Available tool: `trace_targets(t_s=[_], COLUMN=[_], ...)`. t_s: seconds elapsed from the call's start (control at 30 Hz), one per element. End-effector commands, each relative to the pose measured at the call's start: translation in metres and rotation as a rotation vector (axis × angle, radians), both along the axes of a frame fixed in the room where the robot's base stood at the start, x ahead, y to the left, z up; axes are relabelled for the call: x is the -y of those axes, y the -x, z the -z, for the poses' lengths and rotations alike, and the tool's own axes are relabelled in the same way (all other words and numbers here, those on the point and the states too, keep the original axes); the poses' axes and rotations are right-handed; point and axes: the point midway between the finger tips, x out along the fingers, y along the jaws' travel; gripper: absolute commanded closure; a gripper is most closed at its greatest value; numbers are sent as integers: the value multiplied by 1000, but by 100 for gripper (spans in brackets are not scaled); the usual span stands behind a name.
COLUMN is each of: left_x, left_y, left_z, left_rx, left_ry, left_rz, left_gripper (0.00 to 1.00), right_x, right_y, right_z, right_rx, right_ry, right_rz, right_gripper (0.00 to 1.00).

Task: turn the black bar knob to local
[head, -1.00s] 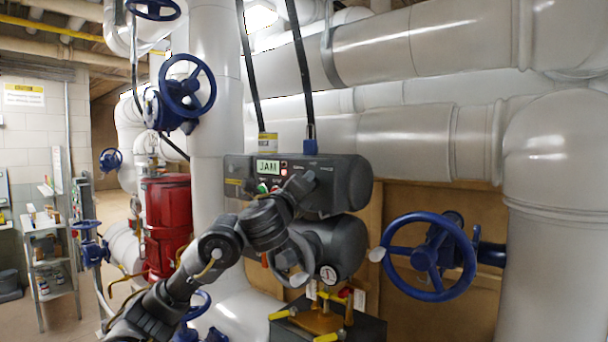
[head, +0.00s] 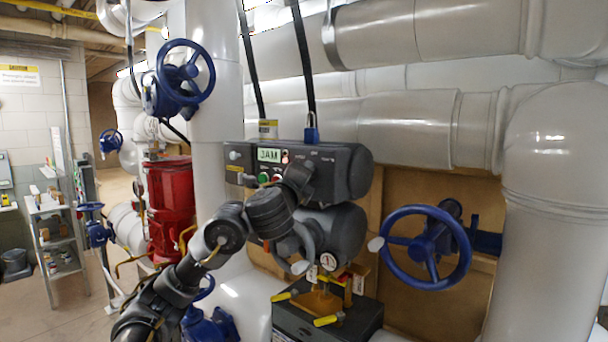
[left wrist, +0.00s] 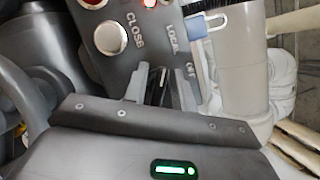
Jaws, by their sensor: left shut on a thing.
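The black bar knob (left wrist: 157,90) shows in the left wrist view as a dark bar between the two fingers of my left gripper (left wrist: 154,92). The gripper is shut on it. The LOCAL (left wrist: 172,40) and OFF labels are printed just beyond the fingertips, to the upper right of the knob. The fingers hide part of the bar, so I cannot tell which label it points at. In the head view, my left gripper (head: 302,178) reaches the front of the dark control unit (head: 345,172) and covers most of the knob. My right gripper is not in view.
The control unit's display (head: 269,155) reads JAM. A round button (left wrist: 113,38) marked CLOSE sits left of the knob in the wrist view. A blue handwheel (head: 428,248) is to the right. A dark box (head: 345,325) with yellow-handled tools stands below.

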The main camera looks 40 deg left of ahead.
Motion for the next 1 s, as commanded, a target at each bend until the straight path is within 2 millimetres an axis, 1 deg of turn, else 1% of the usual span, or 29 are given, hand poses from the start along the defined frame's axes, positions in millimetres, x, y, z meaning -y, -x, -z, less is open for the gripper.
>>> trace_targets(t_s=[0.03,0.07,0.1,0.37,0.47,0.57,0.73,0.9,1.0], left_x=[1,1,1,0,2,7,18,30,33], left_y=[-1,0,0,0,5,16,45,75,85], left_z=[1,1,1,0,0,0,4,12,18], left_rx=[-2,-2,-2,-2,-3,-3,-6,-6,-1], left_ry=[-1,-1,-1,-1,-2,-4,-6,-6,-6], left_rz=[1,1,1,0,1,3,3,3,1], left_gripper=[96,71,67,67,67,67,67,67,67], right_x=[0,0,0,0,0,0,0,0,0], right_y=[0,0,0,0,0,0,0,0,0], right_z=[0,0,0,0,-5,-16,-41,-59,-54], right_rx=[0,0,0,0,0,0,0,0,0], right_ry=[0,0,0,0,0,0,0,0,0], right_rz=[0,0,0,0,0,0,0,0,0], right_gripper=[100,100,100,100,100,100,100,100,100])
